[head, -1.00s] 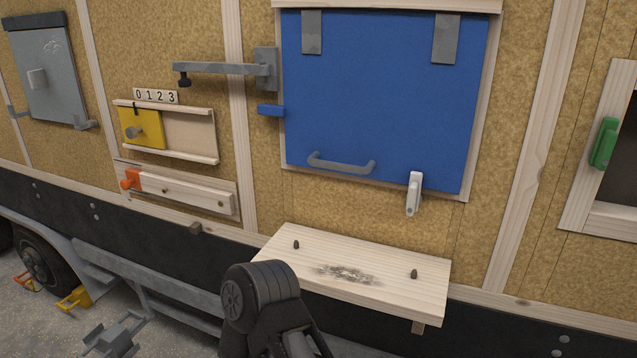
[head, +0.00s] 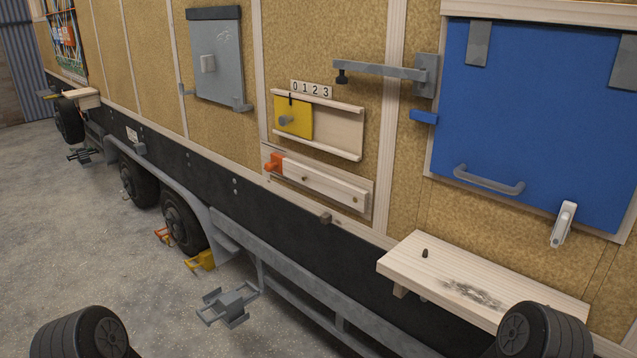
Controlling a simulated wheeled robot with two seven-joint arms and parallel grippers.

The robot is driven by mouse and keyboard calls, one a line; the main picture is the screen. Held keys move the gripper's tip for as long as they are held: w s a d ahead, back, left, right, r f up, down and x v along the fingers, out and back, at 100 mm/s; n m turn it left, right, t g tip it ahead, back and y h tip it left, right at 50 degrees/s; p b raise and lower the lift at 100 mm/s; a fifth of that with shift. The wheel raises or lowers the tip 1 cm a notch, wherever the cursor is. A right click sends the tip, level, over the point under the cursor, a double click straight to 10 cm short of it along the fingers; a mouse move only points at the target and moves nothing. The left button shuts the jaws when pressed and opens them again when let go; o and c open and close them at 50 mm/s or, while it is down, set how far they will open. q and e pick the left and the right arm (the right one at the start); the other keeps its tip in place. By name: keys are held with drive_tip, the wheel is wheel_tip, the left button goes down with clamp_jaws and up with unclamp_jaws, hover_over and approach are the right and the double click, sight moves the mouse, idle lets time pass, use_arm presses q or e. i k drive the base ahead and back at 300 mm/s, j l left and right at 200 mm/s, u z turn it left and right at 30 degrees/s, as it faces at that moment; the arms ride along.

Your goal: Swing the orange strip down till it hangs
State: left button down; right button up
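The strip (head: 326,183) is a pale wooden bar with an orange end block (head: 273,164) at its left. It lies lengthwise along a wooden backing board (head: 363,209) low on the trailer wall, parallel to the rails above it. Two small dark dots show on the bar, one near the orange block and one near its right end. Neither gripper shows. Only dark rounded parts of my arms are at the bottom left and bottom right corners, well away from the strip.
A yellow slider (head: 293,117) under number tiles sits above the strip. A wooden shelf (head: 480,285) juts out at the right, under a blue hatch (head: 540,110). Grey steps (head: 230,302) and open floor lie below left.

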sight(349, 195)
drive_tip(key=i+j+z, duration=0.1)
drive_tip(key=z, duration=0.65)
drive_tip(key=i+j+z, duration=0.25)
drive_tip(key=j, duration=0.25)
drive_tip(key=j+z, duration=0.25)
drive_tip(key=j, duration=0.25)
drive_tip(key=i+j+z, duration=0.15)
drive_tip(key=j+z, duration=0.15)
drive_tip(key=j, duration=0.7)
drive_tip(key=i, duration=0.05)
